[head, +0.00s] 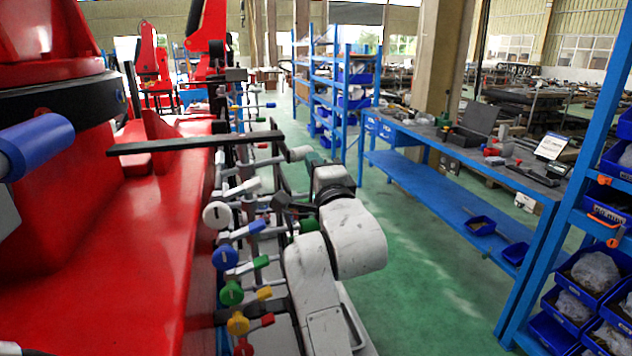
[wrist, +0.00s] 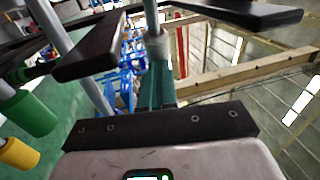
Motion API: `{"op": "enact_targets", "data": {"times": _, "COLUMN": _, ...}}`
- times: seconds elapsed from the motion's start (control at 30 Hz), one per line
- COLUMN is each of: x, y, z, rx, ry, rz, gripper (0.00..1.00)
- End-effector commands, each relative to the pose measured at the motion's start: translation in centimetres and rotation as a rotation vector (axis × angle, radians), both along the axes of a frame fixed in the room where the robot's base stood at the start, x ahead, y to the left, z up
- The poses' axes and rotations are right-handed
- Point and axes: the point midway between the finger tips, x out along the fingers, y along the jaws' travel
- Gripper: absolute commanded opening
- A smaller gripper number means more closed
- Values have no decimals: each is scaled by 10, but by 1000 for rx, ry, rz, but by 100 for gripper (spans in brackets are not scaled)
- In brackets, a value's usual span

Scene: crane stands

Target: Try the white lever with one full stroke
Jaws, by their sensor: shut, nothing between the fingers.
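A white lever (head: 299,153) stands out from the red crane stand, with its pale cylindrical grip at its outer end. In the wrist view a pale grip (wrist: 158,47) on a thin rod is straight ahead of my gripper. My gripper (head: 315,160), with teal fingers, is shut and empty. Its tips (wrist: 160,65) are close against or just short of the grip; I cannot tell whether they touch. Other white levers show too, such as a large round white knob (head: 217,215) nearer the camera.
Blue (head: 225,257), green (head: 231,293) and yellow (head: 238,324) knobs crowd the lever bank below. A dark bar (head: 180,145) crosses above it. The red crane body (head: 150,230) fills the left. Green floor (head: 420,270) lies free before the blue bench (head: 465,155).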

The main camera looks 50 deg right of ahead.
Motion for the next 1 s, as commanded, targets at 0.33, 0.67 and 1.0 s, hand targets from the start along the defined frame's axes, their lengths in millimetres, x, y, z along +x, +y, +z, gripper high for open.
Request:
{"op": "enact_targets", "data": {"times": 0.33, "x": 6, "y": -1, "z": 3, "rx": 1, "ry": -5, "rz": 7, "gripper": 0}}
{"op": "enact_targets", "data": {"times": 0.67, "x": 7, "y": -1, "z": 4, "rx": 2, "ry": -7, "rz": 8, "gripper": 0}}
{"op": "enact_targets", "data": {"times": 1.0, "x": -4, "y": 7, "z": 0, "rx": 0, "ry": -7, "rz": 10, "gripper": 0}}
